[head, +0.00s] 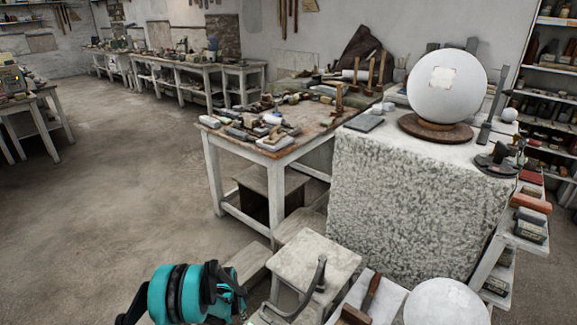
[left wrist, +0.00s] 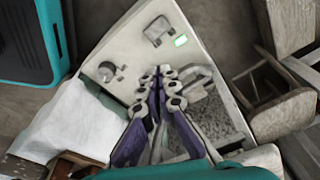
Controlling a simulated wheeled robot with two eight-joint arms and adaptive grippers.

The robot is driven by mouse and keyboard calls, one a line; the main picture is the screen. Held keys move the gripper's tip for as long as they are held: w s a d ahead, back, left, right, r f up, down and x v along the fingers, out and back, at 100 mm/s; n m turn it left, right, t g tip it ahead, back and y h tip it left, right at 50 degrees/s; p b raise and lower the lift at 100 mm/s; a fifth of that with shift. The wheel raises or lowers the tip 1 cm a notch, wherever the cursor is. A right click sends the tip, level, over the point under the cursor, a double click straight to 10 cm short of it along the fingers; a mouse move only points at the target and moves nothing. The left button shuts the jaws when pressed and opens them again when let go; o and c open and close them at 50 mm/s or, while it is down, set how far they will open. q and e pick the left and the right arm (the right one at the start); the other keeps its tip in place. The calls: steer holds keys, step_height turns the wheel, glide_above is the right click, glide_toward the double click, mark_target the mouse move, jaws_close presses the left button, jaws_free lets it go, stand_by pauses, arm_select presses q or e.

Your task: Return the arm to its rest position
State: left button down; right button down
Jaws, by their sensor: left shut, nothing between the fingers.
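My left arm, teal with black bands, comes in at the bottom left of the head view, low in front of the stools. Its fingertips cannot be made out there. In the left wrist view my left gripper (left wrist: 160,74) has purple fingers with pale joints. The fingers are together with nothing between them, in front of a pale panel with a small green light. My right gripper is in neither view.
A large white sphere (head: 447,85) stands on a round brown base (head: 435,128) atop a speckled stone block (head: 415,205). Another white sphere (head: 445,303) is at the bottom right. A cluttered workbench (head: 215,135) stands left of the block. The floor (head: 110,190) at left is clear.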

arm_select(q)
steer(key=s+r+n+t, duration=0.2)
steer(key=s+r+n, duration=0.15)
steer(key=r, duration=1.05)
steer(key=s+r+n+t, duration=0.1)
steer(key=s+r+n, duration=0.25)
steer(key=r, duration=0.95)
steer(key=s+r+n+t, duration=0.1)
steer(key=s+r+n, duration=0.2)
steer(key=s, duration=0.6)
steer(key=s+r+n+t+y, duration=0.1)
steer(key=s+r, duration=0.4)
steer(key=s, duration=0.5)
steer(key=shift+s+n+t, duration=0.3)
steer(key=shift+n+t, duration=0.3)
steer(key=shift+n, duration=0.3)
